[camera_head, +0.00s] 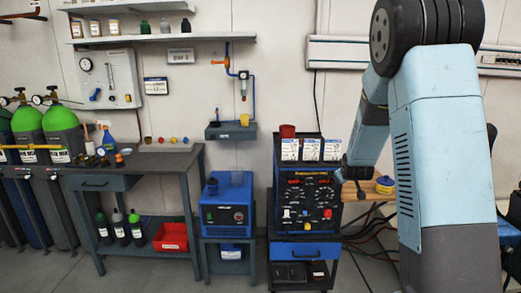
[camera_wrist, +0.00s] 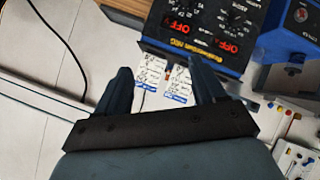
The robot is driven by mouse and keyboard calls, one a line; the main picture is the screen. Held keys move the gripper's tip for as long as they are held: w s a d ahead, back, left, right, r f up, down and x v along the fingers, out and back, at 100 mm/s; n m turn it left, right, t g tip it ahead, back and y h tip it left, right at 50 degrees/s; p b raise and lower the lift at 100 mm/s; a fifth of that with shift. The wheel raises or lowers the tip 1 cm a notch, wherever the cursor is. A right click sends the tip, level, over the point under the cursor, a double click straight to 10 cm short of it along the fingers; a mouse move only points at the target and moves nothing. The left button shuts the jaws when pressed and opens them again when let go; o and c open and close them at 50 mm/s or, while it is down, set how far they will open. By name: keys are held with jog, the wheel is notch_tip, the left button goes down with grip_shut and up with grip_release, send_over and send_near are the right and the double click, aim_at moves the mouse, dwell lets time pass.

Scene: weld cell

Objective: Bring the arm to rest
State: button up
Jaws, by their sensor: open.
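My arm stands at the right in the head view, a light blue arm with dark joints. Its lower end hangs in front of the right edge of the dark blue welding machine (camera_head: 303,222). My gripper shows in the wrist view (camera_wrist: 158,82) with its two dark fingers apart and nothing between them that I can see held. The welding machine also shows in the wrist view (camera_wrist: 200,52), beyond the fingers. White label cards (camera_head: 311,150) stand along the machine's top; they show past the fingertips in the wrist view (camera_wrist: 176,86). A dark red cup (camera_head: 287,131) stands behind the cards.
A grey workbench (camera_head: 165,160) with bottles and small parts is at the left, by green-topped gas cylinders (camera_head: 62,130). A blue unit (camera_head: 227,212) stands left of the welding machine. A yellow-and-blue round item (camera_head: 385,185) lies on a wooden surface by my arm. Cables lie on the floor.

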jog(key=s+a+r+m+g+y, duration=0.1)
jog(key=s+a+r+m+g, duration=0.15)
jog(key=s+r, duration=0.6)
jog(key=s+a+r+g, duration=0.1)
jog(key=s+a+r, duration=0.1)
jog(key=s, duration=0.9)
jog(key=s+a+r+m+g+y, duration=0.1)
jog(key=s+a+r, duration=0.1)
jog(key=s, duration=1)
jog(key=s+a+r+m+g, duration=0.1)
jog(key=s+r, duration=0.3)
jog(key=s, duration=0.8)
jog(key=shift+s+a, duration=0.15)
jog(key=shift+a, duration=0.3)
jog(key=shift+c, duration=0.4)
